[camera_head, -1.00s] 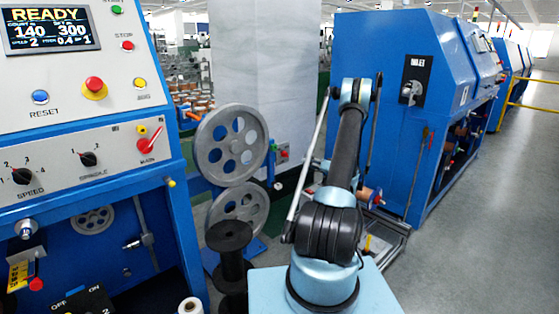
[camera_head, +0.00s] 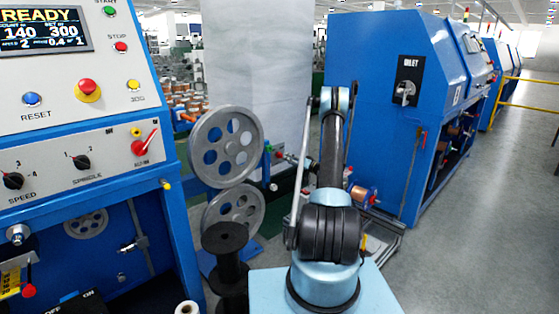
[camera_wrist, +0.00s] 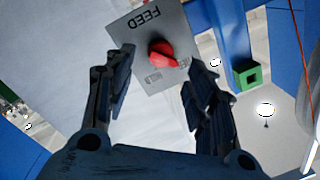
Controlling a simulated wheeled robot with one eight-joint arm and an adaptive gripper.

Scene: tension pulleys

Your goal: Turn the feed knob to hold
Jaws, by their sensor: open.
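The feed knob (camera_wrist: 163,51) is red and sits on a grey plate (camera_wrist: 140,22) marked FEED, upside down in the wrist view. More lettering on the plate below and right of the knob is partly covered or too small to read surely. My gripper (camera_wrist: 160,75) is open, with one dark finger on each side of the knob and plate. The fingers look apart from the knob; how far they are from it in depth I cannot tell. In the head view my arm reaches away past the grey pulleys, and the knob is not clearly visible there.
Two grey spoked pulleys (camera_head: 225,147) stand left of my arm, with a black spool (camera_head: 226,250) in front. A blue control cabinet (camera_head: 180,215) is at the left. A blue machine (camera_head: 375,60) stands at the right. The grey floor (camera_head: 490,220) at the right is clear.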

